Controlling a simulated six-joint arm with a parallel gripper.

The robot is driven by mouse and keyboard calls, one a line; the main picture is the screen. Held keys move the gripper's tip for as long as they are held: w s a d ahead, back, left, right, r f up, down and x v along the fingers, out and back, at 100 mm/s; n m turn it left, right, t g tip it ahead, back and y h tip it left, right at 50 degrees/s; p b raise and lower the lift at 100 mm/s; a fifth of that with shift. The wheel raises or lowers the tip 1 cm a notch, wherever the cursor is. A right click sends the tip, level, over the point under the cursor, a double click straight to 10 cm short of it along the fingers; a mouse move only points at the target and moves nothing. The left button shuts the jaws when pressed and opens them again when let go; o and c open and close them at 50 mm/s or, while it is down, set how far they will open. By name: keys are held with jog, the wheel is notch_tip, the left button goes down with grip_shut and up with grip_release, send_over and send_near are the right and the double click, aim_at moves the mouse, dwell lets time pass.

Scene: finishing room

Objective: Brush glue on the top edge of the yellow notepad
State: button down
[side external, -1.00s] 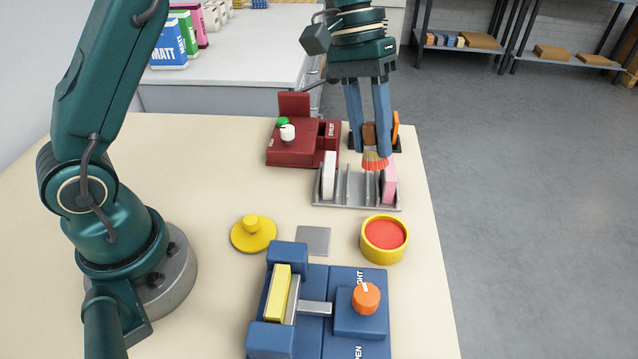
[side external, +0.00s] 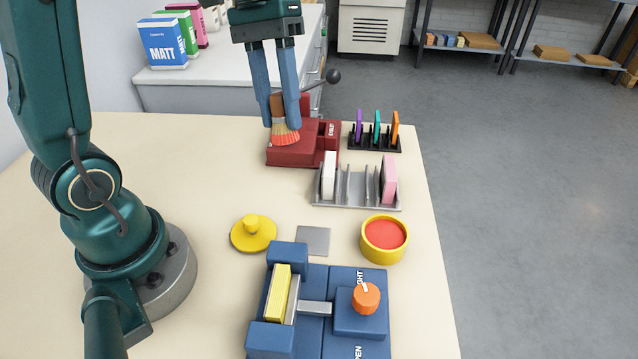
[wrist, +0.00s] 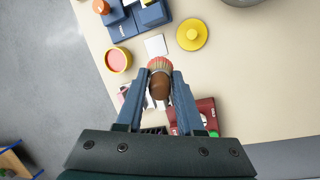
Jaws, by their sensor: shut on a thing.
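My gripper (side external: 284,120) is shut on a brush (side external: 285,134) with a brown handle and red-orange bristles pointing down; the brush also shows in the wrist view (wrist: 160,67). In the side view it hangs in front of the dark red machine. The yellow notepad (side external: 278,293) stands in the blue clamp (side external: 270,337), against a grey jaw plate, its long narrow edge facing up. A yellow pot (side external: 366,247) with red contents (side external: 384,233) stands open to the right. Its yellow lid (side external: 253,234) lies on the table, well apart from the brush.
A dark red machine (side external: 290,155) stands at the back. A grey rack (side external: 355,204) holds a white and a pink pad. A black stand (side external: 375,148) holds purple, teal and orange items. A grey square plate (side external: 313,240) lies between lid and pot.

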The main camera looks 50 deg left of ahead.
jog(key=s+d+r+m+g+y, duration=0.2)
jog(key=s+d+m+g, duration=0.1)
jog(key=s+d, duration=1.15)
jog(key=shift+w+d+f, duration=0.2)
jog(key=shift+w+f, duration=0.15)
jog(key=shift+f, duration=0.4)
jog(key=shift+w+d+f, duration=0.25)
jog(key=shift+w+f, duration=0.05)
jog(key=shift+f, duration=0.4)
jog(key=shift+w+d+f, duration=0.2)
jog(key=shift+w+f, duration=0.15)
jog(key=shift+f, duration=0.4)
